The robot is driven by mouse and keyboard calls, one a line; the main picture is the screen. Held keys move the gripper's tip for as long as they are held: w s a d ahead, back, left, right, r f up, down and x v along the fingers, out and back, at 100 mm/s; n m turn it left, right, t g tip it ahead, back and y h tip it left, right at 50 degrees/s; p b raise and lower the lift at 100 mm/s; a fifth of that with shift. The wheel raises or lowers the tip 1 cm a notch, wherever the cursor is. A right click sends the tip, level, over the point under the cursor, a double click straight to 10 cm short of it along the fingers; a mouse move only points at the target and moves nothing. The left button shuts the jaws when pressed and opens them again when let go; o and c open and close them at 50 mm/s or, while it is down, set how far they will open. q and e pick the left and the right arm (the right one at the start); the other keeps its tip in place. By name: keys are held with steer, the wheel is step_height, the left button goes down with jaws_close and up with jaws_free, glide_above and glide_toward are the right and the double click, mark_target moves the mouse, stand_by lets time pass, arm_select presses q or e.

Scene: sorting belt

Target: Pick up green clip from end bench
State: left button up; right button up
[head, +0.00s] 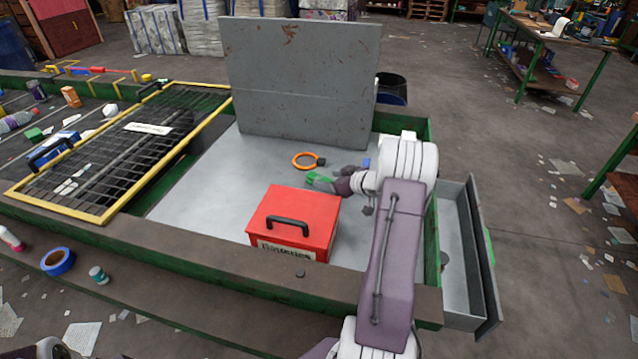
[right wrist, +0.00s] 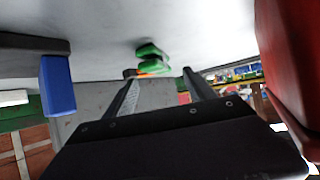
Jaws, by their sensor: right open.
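The green clip (head: 316,177) lies on the grey end bench (head: 200,190), behind the red box. My right gripper (head: 328,181) is low over the bench, its fingers pointing left at the clip. In the right wrist view, the bench surface is at the top and the green clip (right wrist: 150,52) shows just beyond and between the tips of the open right gripper (right wrist: 160,73). Nothing is held there. I cannot tell whether the tips touch the clip. My left gripper does not show.
A red box (head: 280,208) with a black handle stands close in front of my right gripper; it also shows in the right wrist view (right wrist: 290,60). An orange ring (head: 301,161) lies behind the clip. A tall grey panel (head: 300,80) stands at the back. A blue block (right wrist: 57,85) is nearby.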

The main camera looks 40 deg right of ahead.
mark_target(320, 178)
steer(key=x, duration=0.4)
steer(key=shift+w+d+f, duration=0.2)
steer(key=shift+w+f, duration=0.1)
steer(key=shift+w, duration=0.15)
steer(key=shift+s, duration=0.15)
steer(key=c, duration=0.5)
jaws_close()
step_height(320, 178, up, 4)
steer(key=shift+r+p, duration=0.1)
steer(key=shift+p, duration=0.3)
steer(key=shift+d+r+p, duration=0.35)
steer(key=shift+d+r, duration=0.3)
steer(key=shift+d, duration=0.1)
steer(key=d+r+p, duration=0.1)
steer(key=d+r, duration=0.1)
steer(key=d, duration=0.3)
steer(key=w+d+r+p, duration=0.1)
steer(key=d+r+p, duration=0.1)
steer(key=d, duration=0.3)
steer(key=shift+r, duration=0.8)
